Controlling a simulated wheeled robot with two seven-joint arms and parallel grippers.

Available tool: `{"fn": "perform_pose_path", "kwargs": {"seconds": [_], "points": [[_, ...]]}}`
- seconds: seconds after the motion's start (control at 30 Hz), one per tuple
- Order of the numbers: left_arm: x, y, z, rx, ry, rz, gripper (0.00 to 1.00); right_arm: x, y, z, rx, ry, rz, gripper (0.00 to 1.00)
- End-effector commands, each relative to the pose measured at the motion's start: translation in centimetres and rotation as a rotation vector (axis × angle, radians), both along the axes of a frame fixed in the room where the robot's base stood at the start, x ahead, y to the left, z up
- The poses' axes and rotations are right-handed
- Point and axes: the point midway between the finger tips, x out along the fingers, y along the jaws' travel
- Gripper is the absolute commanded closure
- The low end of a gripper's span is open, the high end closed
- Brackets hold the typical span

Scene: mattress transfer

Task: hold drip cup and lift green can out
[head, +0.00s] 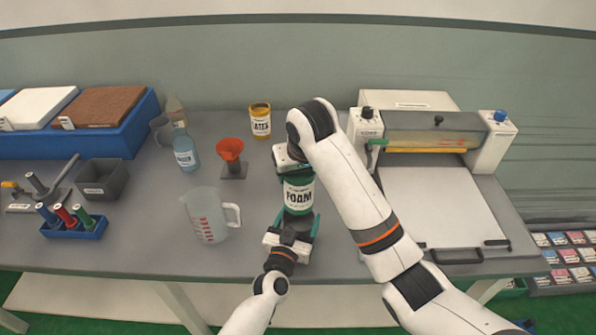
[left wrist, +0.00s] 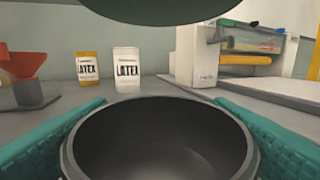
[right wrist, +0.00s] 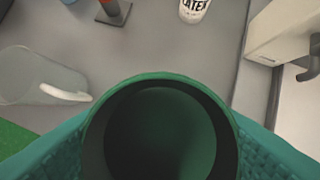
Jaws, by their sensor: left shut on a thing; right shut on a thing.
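The green can labelled FOAM (head: 299,196) is upright near the middle of the table in the head view. My right gripper (head: 294,165) is shut on its upper part, and the can's open green top (right wrist: 160,130) fills the lower right wrist view between the teal fingers. My left gripper (head: 296,222) is shut on the dark drip cup (left wrist: 160,140), low at the table's front. The left wrist view shows the cup's empty inside, with the can's dark underside (left wrist: 185,10) above it and a clear gap between them. In the head view the cup is mostly hidden.
A clear measuring jug (head: 208,217) stands left of the cup. An orange funnel (head: 230,152) and a yellow LATEX can (head: 260,121) are behind. A white LATEX can (left wrist: 127,70) shows in the left wrist view. The roller machine (head: 435,190) stands right.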

Motion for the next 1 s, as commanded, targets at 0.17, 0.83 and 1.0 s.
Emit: {"fn": "perform_pose_path", "kwargs": {"seconds": [0.17,0.83,1.0], "points": [[0.0,0.0,0.1,-0.001,-0.003,0.001,0.58,0.0,0.0,0.1,0.001,-0.002,0.000,0.75],[-1.4,0.5,-0.1,-0.002,0.002,0.001,0.00,0.0,0.0,0.1,0.001,-0.002,0.000,0.75],[-4.1,1.3,-0.1,-0.002,0.003,0.001,0.00,0.0,0.0,0.1,0.001,-0.002,0.000,0.75]]}}
